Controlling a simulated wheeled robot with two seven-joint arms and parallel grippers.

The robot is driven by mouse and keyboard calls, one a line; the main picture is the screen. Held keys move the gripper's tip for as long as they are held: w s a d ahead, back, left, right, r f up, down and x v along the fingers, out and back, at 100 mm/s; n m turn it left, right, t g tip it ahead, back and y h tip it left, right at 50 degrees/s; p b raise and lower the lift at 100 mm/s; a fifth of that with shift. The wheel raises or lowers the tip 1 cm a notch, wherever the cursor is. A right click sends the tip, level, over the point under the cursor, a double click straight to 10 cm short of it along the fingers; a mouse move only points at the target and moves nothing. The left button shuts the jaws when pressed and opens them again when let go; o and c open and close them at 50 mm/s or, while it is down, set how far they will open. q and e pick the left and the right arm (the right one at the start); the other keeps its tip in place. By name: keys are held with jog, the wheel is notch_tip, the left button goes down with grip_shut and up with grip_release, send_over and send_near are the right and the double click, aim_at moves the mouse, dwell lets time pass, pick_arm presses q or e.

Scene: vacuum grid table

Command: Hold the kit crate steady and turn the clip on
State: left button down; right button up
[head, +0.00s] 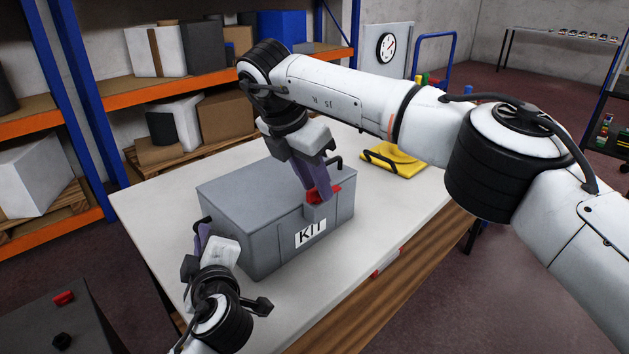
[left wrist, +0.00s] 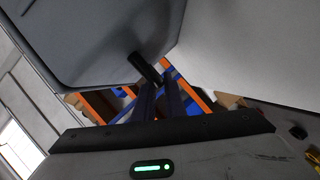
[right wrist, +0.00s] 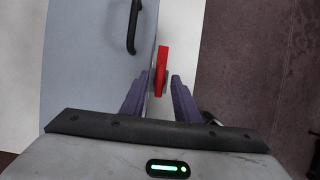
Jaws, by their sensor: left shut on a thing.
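The grey kit crate (head: 245,195) stands on the white table with its lid down and a KIT label on its front. The red clip (head: 331,190) is on the crate's front near the upper edge; it also shows in the right wrist view (right wrist: 162,70). My left gripper (head: 203,232) is shut on the crate's left black handle (left wrist: 145,68). My right gripper (head: 317,187) is at the clip from above; in the right wrist view (right wrist: 159,95) its fingers are apart, one on each side of the clip's near end, with gaps visible. The right handle (right wrist: 133,27) is free.
A yellow object with a black handle (head: 395,158) lies on the table (head: 160,215) behind the crate. Shelves with boxes stand behind the table. My right arm crosses above the table.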

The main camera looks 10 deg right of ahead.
pick_arm(q)
jog(key=shift+f, duration=0.1)
pick_arm(e)
grip_shut()
jog(key=shift+n, duration=0.3)
jog(key=n+y, duration=0.1)
jog(key=n, duration=0.1)
jog(key=shift+d+n+t, duration=0.1)
jog(key=shift+n+t, duration=0.2)
jog(key=n, duration=0.2)
jog(key=n+t+y, duration=0.1)
jog(key=n, duration=0.1)
jog(key=shift+s+d+y, duration=0.1)
jog(key=shift+s+y, duration=0.05)
jog(key=shift+y, duration=0.15)
jog(key=n+y, duration=0.1)
jog(key=n, duration=0.2)
jog(key=n+y, duration=0.1)
jog(key=n, duration=0.1)
jog(key=shift+d+n, duration=0.15)
jog(key=shift+n, duration=0.25)
jog(key=shift+d+n+g+y, duration=0.15)
jog(key=shift+n+y, duration=0.35)
jog(key=shift+n, duration=0.75)
jog(key=shift+n+g+y, duration=0.25)
jog(key=shift+n+y, duration=0.25)
jog(key=shift+n, duration=0.75)
